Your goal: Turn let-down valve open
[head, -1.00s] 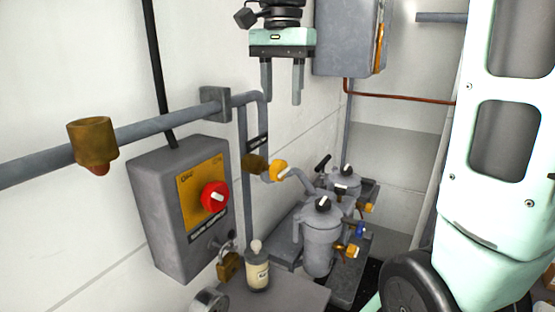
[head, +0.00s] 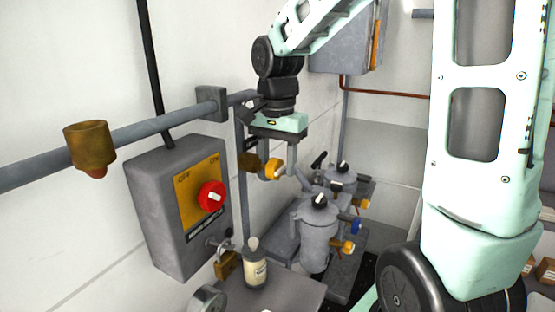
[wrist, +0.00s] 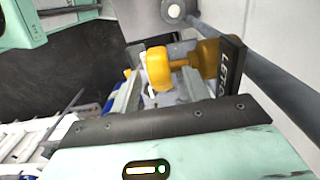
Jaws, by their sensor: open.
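The let-down valve's yellow knob (head: 273,168) sits on the pipe bend by the wall, beside a brass valve body (head: 250,161). In the wrist view the yellow knob (wrist: 159,68) has a yellow stem leading to a black label plate (wrist: 231,66), which reads in part "LET". My gripper (head: 278,172) points down at the knob with its jaws open. In the wrist view my gripper's fingers (wrist: 160,82) appear on either side of the knob. Whether they touch it I cannot tell. The gripper partly hides the pipe and label in the head view.
A grey switch box (head: 160,220) with a red knob (head: 211,196) hangs at left. A bottle (head: 255,268) and a padlock (head: 227,265) are below. Grey filter housings (head: 317,235) stand right of the valve. A wall cabinet (head: 340,45) is above. A brass fitting (head: 90,146) is on the pipe.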

